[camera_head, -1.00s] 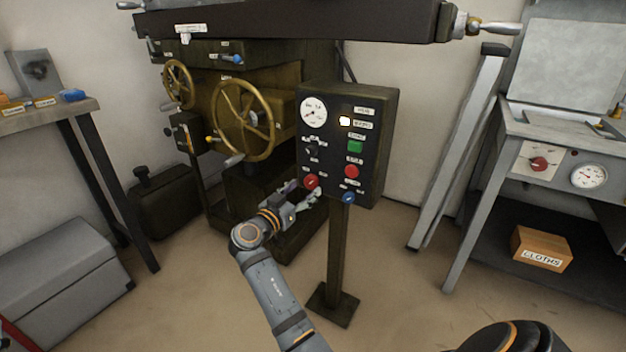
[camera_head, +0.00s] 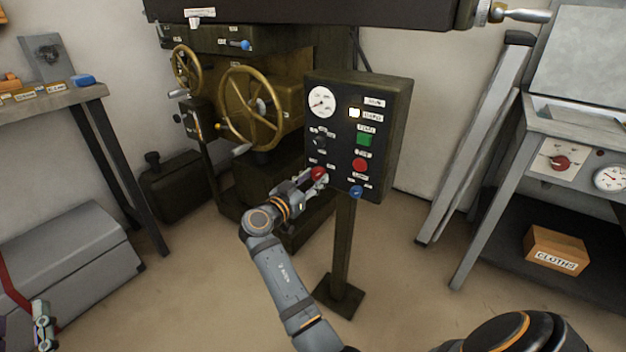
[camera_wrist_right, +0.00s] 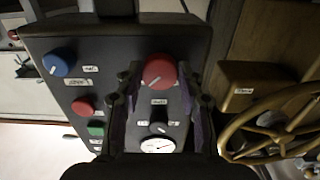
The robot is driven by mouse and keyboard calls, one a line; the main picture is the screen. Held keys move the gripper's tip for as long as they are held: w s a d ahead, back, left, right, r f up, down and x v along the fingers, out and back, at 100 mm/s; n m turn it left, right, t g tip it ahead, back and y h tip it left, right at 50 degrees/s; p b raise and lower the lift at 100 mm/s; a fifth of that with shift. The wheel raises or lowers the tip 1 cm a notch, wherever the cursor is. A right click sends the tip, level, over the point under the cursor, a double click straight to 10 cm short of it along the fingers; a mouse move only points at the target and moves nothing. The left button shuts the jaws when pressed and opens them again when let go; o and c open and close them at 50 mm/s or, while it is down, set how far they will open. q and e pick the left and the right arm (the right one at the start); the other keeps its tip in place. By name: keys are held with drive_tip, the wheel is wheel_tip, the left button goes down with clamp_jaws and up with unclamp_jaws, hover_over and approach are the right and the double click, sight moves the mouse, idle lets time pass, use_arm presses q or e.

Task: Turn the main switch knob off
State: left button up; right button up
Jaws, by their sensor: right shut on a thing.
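A red knob (camera_head: 318,174) sits at the lower left of the dark control panel (camera_head: 397,115); its label is too small to read. The right wrist view shows the same knob (camera_wrist_right: 159,71) with a white mark pointing down and left in that picture. My right gripper (camera_head: 314,181) is shut on this red knob, with one finger on each side in the wrist view. Part of my left gripper (camera_head: 42,325) shows at the lower left edge of the head view, away from the panel; its jaw opening is unclear.
The panel also has a blue knob (camera_head: 356,192), a red button (camera_head: 360,165), a green button (camera_head: 364,139), a black knob (camera_head: 319,141) and a gauge (camera_head: 321,102). A brass handwheel (camera_head: 250,108) stands behind left. Another red knob (camera_head: 560,162) is on the right bench.

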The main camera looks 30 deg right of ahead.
drive_tip(key=shift+c, duration=0.6)
